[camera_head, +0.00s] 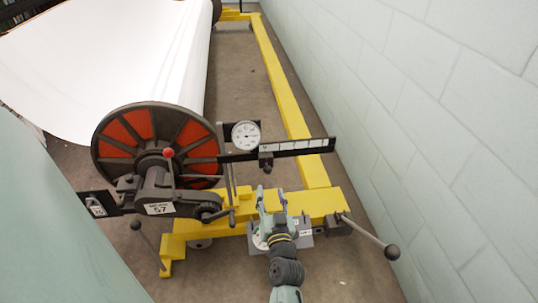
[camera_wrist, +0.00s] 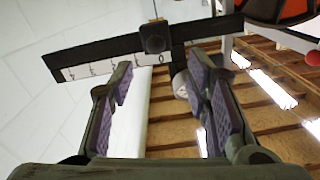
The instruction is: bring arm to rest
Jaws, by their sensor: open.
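My gripper (camera_head: 272,200) is open in the head view, in front of the yellow frame's near end and below the black scale bar. In the wrist view, my gripper (camera_wrist: 165,85) shows its two padded fingers apart, with nothing between them that I can see held. The black scale bar (camera_wrist: 100,58) with its slider block (camera_wrist: 155,37) lies beyond the fingertips there. The same scale bar (camera_head: 305,147) extends right from the machine in the head view.
A large roll of white cloth (camera_head: 110,60) with a black and red wheel (camera_head: 125,150) stands left. A round dial (camera_head: 246,135) sits above the bar. A ball-ended lever (camera_head: 375,240) juts out right of my arm. The yellow frame (camera_head: 285,90) runs along a pale block wall (camera_head: 450,110).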

